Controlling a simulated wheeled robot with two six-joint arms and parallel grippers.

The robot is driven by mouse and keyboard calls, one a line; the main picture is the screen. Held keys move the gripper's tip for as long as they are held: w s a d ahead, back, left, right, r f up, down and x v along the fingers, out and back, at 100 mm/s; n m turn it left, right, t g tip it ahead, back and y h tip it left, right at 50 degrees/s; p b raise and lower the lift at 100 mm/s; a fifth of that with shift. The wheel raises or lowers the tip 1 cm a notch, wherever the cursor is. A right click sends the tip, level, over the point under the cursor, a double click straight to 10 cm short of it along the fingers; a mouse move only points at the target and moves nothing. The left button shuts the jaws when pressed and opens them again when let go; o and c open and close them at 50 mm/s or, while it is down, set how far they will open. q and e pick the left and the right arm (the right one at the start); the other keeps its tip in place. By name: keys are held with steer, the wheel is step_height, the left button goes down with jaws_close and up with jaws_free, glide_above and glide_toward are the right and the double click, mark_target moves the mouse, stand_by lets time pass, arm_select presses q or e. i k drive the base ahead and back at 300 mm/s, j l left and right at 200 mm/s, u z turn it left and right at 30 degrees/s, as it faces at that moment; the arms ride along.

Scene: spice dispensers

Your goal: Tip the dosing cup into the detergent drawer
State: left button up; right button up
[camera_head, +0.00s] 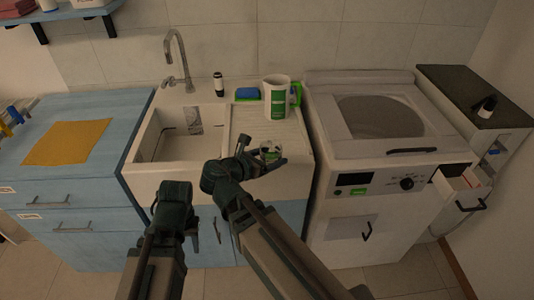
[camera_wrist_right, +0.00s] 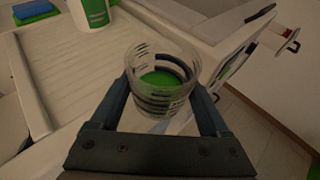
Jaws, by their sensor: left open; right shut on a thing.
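The clear dosing cup (camera_wrist_right: 162,85) is upright between the fingers of my right gripper (camera_wrist_right: 168,100), with green liquid low inside it. In the head view, my right gripper (camera_head: 262,160) is shut on the cup (camera_head: 270,151) above the front edge of the sink's drainboard. An open white drawer (camera_head: 457,190) with a dark handle sticks out at the right of the washing machine; it also shows at the upper right of the right wrist view (camera_wrist_right: 287,38). The cup is well to the left of it. My left gripper (camera_head: 172,190) is open and empty in front of the sink.
A white and green detergent jug (camera_head: 277,98) stands on the drainboard (camera_head: 243,122) beside a blue and green sponge (camera_head: 247,93). A dark bottle (camera_head: 219,84) stands behind the sink. The washing machine (camera_head: 345,145) lies between the cup and the drawer.

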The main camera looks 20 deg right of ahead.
mark_target(465, 191)
steer(key=z, duration=1.1)
steer(key=l, duration=0.9)
steer(key=l+z, duration=0.1)
steer(key=l, duration=0.85)
steer(key=i+j, duration=0.15)
steer(key=j, duration=0.2)
steer(key=i+j, duration=0.15)
steer(key=j, duration=0.2)
steer(key=l, duration=0.25)
